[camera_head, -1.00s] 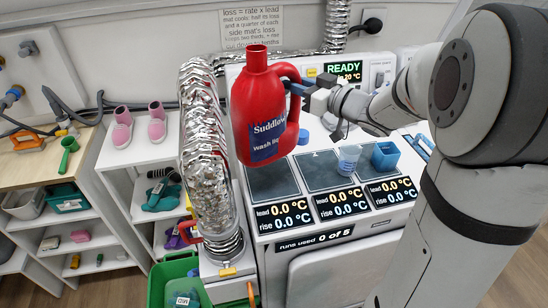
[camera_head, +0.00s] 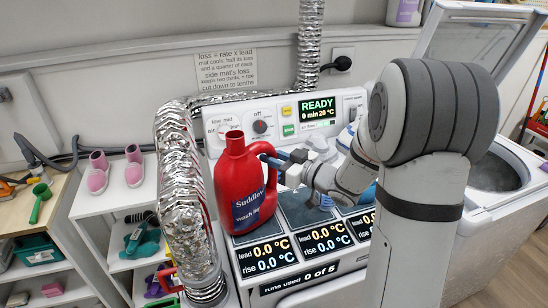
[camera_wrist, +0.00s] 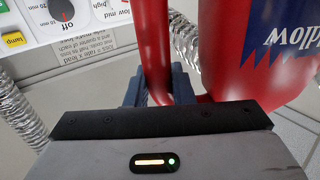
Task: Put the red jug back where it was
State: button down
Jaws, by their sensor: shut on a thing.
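The red jug (camera_head: 243,190) with its dark blue label is upright at the left end of the machine top, over the left mat (camera_head: 249,237). Whether its base touches the mat cannot be told. My gripper (camera_head: 272,160) comes from the right and is shut on the jug's handle. In the wrist view the jug (camera_wrist: 216,60) fills the upper right, and my gripper (camera_wrist: 160,85) has its dark fingers around the red handle.
A silver foil duct (camera_head: 180,160) stands close to the jug's left. The control panel (camera_head: 280,118) rises behind it. Temperature displays (camera_head: 325,238) line the front edge. An open-lidded washer (camera_head: 500,180) stands right. Shelves with pink shoes (camera_head: 115,172) are left.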

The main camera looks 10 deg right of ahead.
jog(key=shift+f, duration=0.15)
jog(key=c, duration=1.3)
grip_release()
jog(key=shift+o, duration=0.2)
